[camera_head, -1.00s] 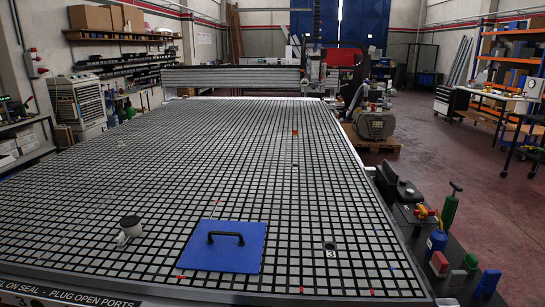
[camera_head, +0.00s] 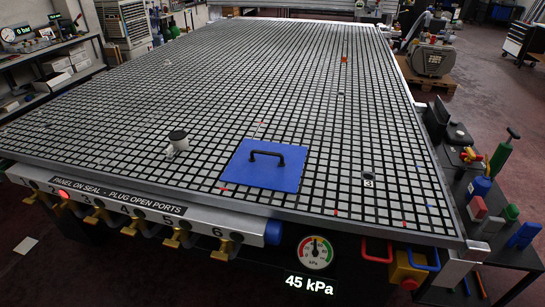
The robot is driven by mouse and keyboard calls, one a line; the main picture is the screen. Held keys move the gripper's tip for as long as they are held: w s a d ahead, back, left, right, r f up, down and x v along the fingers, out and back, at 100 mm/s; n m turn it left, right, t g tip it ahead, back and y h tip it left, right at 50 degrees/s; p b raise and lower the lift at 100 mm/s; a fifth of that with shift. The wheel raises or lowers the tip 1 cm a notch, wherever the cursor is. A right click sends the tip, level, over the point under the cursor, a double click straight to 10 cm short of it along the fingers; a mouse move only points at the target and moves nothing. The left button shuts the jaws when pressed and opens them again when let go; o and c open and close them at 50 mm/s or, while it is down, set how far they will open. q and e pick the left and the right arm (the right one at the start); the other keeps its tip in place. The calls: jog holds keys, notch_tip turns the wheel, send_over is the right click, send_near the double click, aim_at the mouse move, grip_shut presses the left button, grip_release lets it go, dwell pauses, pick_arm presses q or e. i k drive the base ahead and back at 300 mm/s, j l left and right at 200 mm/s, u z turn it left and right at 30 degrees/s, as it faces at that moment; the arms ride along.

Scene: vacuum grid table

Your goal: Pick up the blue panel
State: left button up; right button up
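The blue panel (camera_head: 262,176) lies flat on the vacuum grid table (camera_head: 130,130), close to its front edge. It is a flat, roughly square sheet with a black bar handle (camera_head: 267,154) standing up across its upper part. Nothing touches the panel or its handle. Neither of my grippers shows in the head view.
A small black-topped fitting (camera_head: 178,138) stands left of the panel. Brass valves (camera_head: 226,248) and a gauge (camera_head: 316,252) above a 45 kPa readout line the front edge. A side cart (camera_head: 490,225) holds bottles and blocks.

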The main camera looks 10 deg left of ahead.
aim_at(259, 164)
jog(key=j+z, duration=0.1)
jog(key=z, duration=0.35)
jog(key=j+z, duration=0.3)
jog(key=j, duration=0.3)
jog(key=k+j+z, duration=0.1)
jog(key=j+z, duration=0.15)
jog(key=j, duration=0.35)
jog(key=k+j+z, duration=0.1)
jog(key=j+z, duration=0.2)
jog(key=j, duration=0.3)
